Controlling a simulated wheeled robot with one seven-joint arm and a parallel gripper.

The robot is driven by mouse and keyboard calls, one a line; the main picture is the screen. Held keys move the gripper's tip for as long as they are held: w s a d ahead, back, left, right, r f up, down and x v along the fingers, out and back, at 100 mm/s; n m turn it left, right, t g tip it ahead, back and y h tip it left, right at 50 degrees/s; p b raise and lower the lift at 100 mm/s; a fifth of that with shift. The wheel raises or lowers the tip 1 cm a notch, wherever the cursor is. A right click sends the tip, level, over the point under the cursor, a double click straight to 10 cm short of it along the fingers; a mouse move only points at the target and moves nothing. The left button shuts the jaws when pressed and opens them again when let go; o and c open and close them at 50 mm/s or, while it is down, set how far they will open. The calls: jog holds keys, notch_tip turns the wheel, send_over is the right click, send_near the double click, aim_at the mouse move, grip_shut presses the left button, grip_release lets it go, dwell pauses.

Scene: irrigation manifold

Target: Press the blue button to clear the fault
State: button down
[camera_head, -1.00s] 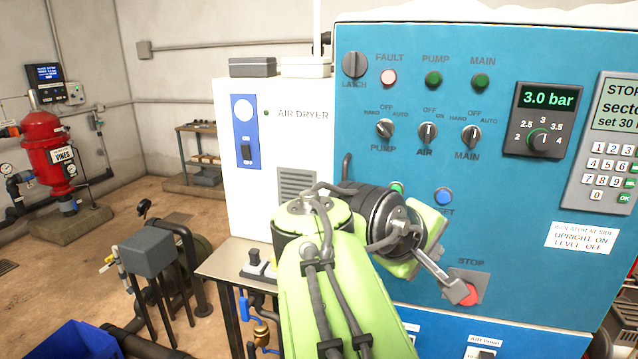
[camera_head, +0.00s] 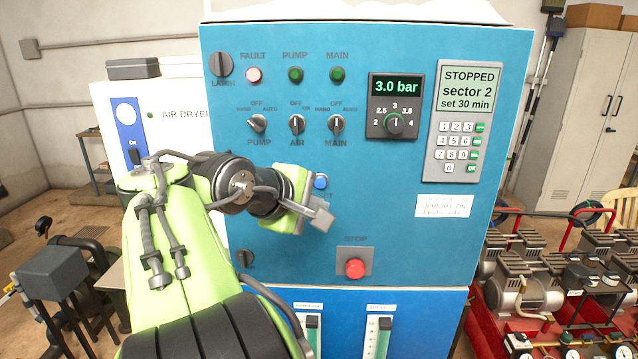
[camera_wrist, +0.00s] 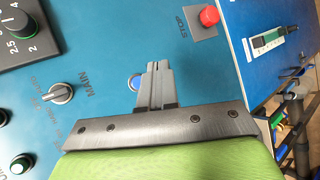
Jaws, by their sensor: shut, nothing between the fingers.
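The blue button (camera_head: 320,181) sits on the blue control panel (camera_head: 440,240), below the MAIN selector; part of its label is hidden by my gripper. My gripper (camera_head: 323,219) is shut and empty, its fingertips just below the button in the head view. In the wrist view the shut fingers (camera_wrist: 158,68) cover most of the button, and only its blue edge with a pale ring (camera_wrist: 131,82) shows beside them. I cannot tell whether the tips touch the panel. The FAULT lamp (camera_head: 254,75) looks pale pink.
The red STOP button (camera_head: 355,268) is below right of my gripper; it also shows in the wrist view (camera_wrist: 209,16). Selector switches (camera_head: 297,124), a pressure dial (camera_head: 395,124) and a keypad display reading STOPPED (camera_head: 467,90) surround the area. Compressors (camera_head: 530,285) stand at right.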

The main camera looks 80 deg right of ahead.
aim_at(317, 187)
jog(key=shift+w+d+p, duration=0.25)
jog(key=shift+d+p, duration=0.15)
jog(key=shift+d, duration=0.65)
jog(key=shift+w+d+p, duration=0.25)
jog(key=shift+d+p, duration=0.15)
jog(key=shift+d, duration=0.7)
jog(key=shift+w+d+p, duration=0.25)
jog(key=shift+d+p, duration=0.15)
jog(key=shift+d, duration=0.65)
jog(key=shift+w+d+r+p, duration=0.1)
jog(key=shift+d+p, duration=0.1)
jog(key=shift+p, duration=0.25)
jog(key=shift+d, duration=0.2)
jog(key=shift+w+d+p, duration=0.1)
jog(key=shift+d+p, duration=0.35)
jog(key=shift+p, duration=0.05)
jog(key=shift+a, duration=0.1)
jog(key=shift+s+a, duration=0.2)
jog(key=shift+a, duration=0.6)
